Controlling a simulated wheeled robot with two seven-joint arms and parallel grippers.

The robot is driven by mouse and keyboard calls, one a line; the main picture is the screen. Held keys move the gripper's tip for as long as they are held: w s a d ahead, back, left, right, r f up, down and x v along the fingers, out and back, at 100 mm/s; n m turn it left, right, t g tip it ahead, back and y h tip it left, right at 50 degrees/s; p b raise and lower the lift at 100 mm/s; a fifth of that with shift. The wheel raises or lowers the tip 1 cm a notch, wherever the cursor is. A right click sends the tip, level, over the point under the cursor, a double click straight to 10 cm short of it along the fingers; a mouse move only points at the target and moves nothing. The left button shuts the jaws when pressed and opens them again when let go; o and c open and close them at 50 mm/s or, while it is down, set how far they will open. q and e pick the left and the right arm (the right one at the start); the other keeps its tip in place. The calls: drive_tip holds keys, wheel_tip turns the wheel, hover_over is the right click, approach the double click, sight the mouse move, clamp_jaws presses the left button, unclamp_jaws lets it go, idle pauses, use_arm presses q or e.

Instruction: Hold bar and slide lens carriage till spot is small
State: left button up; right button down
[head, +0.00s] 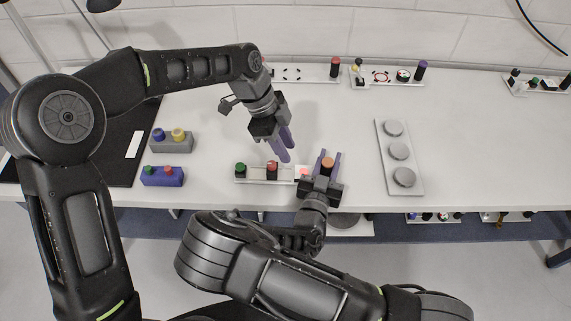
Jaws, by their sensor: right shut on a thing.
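A white bar (256,181) lies near the table's front edge. A green-topped post (240,169) stands at its left end and a red-topped piece (272,167) stands further right; which one is the lens carriage is unclear. My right gripper (325,161) is shut on an orange-topped post (327,163) at the bar's right end. A small pinkish patch (303,171) shows just left of that gripper, possibly the spot. My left gripper (286,153) is open and empty, pointing down above and slightly right of the red-topped piece. My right gripper hides the bar's right end.
A white plate (414,174) with three grey discs lies to the right. Similar fixtures (388,77) line the back.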

sight(277, 168)
use_arm(q)
drive_tip(key=d+y, duration=0.1)
drive_tip(key=d, duration=0.1)
drive_tip(key=s+d+f+y, duration=0.1)
drive_tip(key=d, duration=0.1)
drive_tip(key=d+m+y, duration=0.1)
drive_tip(key=d+y, duration=0.1)
drive_tip(key=d, duration=0.1)
drive_tip(key=shift+s+f+t, duration=0.3)
drive_tip(key=shift+s+f, duration=0.05)
drive_tip(key=c, duration=0.5)
drive_tip(key=w+a+n+y, duration=0.1)
drive_tip(key=w+a+r+n, duration=0.1)
drive_tip(key=w+a+t+y, duration=0.1)
drive_tip(key=a, duration=0.1)
drive_tip(key=shift+r+n+y, duration=0.3)
drive_tip(key=shift+r+n, duration=0.05)
drive_tip(key=shift+n, duration=0.05)
clamp_jaws()
drive_tip(key=shift+s+a+n, duration=0.15)
drive_tip(key=shift+n, duration=0.15)
drive_tip(key=x, duration=1)
drive_tip(key=shift+a, duration=1)
drive_tip(key=shift+d, duration=0.1)
